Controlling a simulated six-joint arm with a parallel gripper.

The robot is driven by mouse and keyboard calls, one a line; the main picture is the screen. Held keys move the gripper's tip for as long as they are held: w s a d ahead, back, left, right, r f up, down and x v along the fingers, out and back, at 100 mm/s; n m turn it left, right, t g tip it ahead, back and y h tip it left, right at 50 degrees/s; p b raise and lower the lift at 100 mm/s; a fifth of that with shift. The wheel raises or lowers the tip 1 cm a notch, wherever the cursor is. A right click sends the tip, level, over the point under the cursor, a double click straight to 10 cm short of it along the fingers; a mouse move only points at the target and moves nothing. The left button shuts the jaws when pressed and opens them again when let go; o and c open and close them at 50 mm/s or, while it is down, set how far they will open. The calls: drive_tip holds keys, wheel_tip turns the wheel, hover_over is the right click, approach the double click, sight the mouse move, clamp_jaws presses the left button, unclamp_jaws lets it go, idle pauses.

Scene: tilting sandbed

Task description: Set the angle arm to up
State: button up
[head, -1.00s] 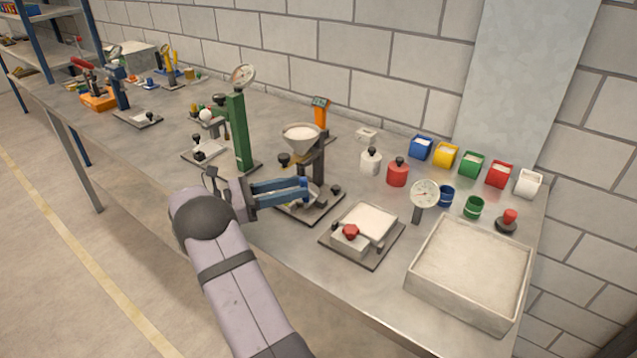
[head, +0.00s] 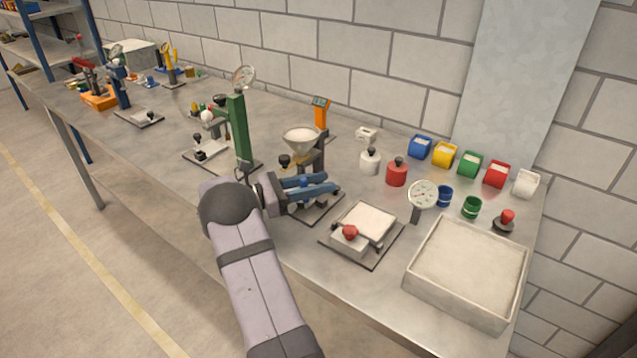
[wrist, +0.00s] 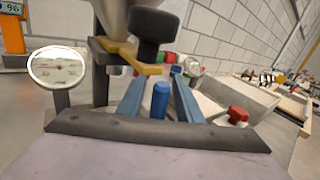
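My gripper (head: 328,186) reaches right across the front of the funnel stand (head: 302,140), low over its base plate. It also shows in the wrist view (wrist: 158,80), its two blue fingers apart. A short blue peg (wrist: 160,100) shows between them with gaps on both sides; I cannot tell whether it is the angle arm's handle. A small sand tray (head: 367,219) with a red knob (head: 349,232) stands right of the gripper; the red knob also shows in the wrist view (wrist: 237,115). No part is clearly recognizable as the angle arm.
A black knob (wrist: 155,25) on a yellow plate hangs close in the wrist view. A dial gauge (head: 423,194) and large sandbox (head: 410,277) stand at right. A green column (head: 238,128) is behind left. Red (head: 397,172) and white jars stand behind.

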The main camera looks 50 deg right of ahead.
clamp_jaws()
drive_tip(key=shift+s+m+y, duration=0.4)
drive_tip(key=shift+m+y, duration=0.1)
drive_tip(key=shift+m, duration=0.1)
drive_tip(key=shift+s+f+m+t, duration=0.25)
drive_tip(key=shift+s+m+t, duration=0.05)
drive_tip(key=shift+m+t, duration=0.2)
drive_tip(key=shift+o, duration=0.9)
unclamp_jaws()
drive_tip(key=shift+w+a, duration=0.1)
drive_tip(key=shift+a, duration=0.05)
drive_tip(key=shift+b+v, duration=0.85)
drive_tip(key=shift+v, duration=2.7)
drive_tip(key=shift+r, duration=0.1)
